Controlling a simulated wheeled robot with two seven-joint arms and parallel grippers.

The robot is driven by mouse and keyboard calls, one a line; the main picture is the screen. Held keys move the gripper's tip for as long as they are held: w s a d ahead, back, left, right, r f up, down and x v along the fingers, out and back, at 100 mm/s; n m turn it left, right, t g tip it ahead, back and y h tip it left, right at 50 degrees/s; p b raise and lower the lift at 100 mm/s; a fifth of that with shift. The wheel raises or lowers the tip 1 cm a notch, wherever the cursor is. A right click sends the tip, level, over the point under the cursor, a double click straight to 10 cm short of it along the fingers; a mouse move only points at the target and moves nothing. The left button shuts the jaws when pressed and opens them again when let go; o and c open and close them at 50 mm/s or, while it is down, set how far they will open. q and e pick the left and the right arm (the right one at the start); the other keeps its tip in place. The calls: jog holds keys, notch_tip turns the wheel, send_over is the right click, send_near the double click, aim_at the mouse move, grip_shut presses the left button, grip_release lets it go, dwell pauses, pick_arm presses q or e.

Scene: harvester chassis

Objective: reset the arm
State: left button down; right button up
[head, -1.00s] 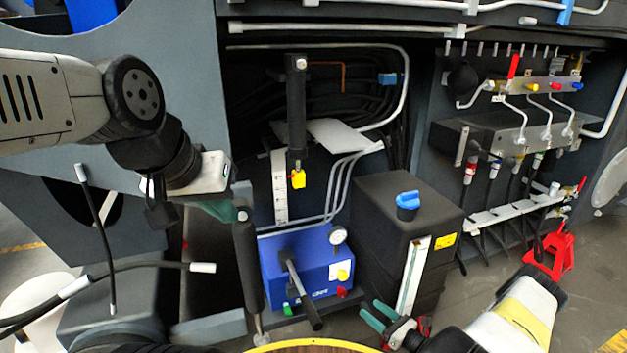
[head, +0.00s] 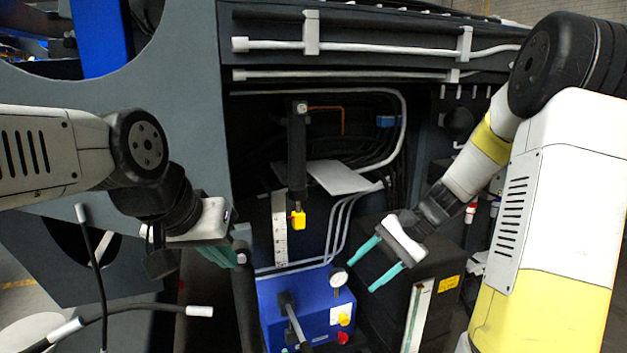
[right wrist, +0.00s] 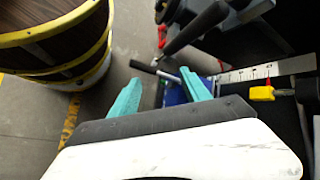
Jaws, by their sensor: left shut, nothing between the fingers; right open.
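My right arm (head: 545,190) reaches in from the right in the head view. Its gripper (head: 380,266) has two teal fingers spread apart and empty, in front of the black box and to the right of the blue pump unit. In the right wrist view the gripper (right wrist: 160,90) is open, with nothing between its fingers. My left gripper (head: 232,257) is at the left in the head view, its teal fingers shut with nothing held, in front of the grey chassis panel and next to a dark upright cylinder.
A wooden barrel (right wrist: 50,40) stands on the floor in the right wrist view.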

jog(key=s+d+r+n+t+h, duration=0.2)
jog(key=s+r+n+t+h, duration=0.4)
jog(key=s+r, duration=0.8)
jog(key=shift+s+r+n, duration=0.25)
jog(key=shift+s+n, duration=0.35)
jog(key=shift+n, duration=0.5)
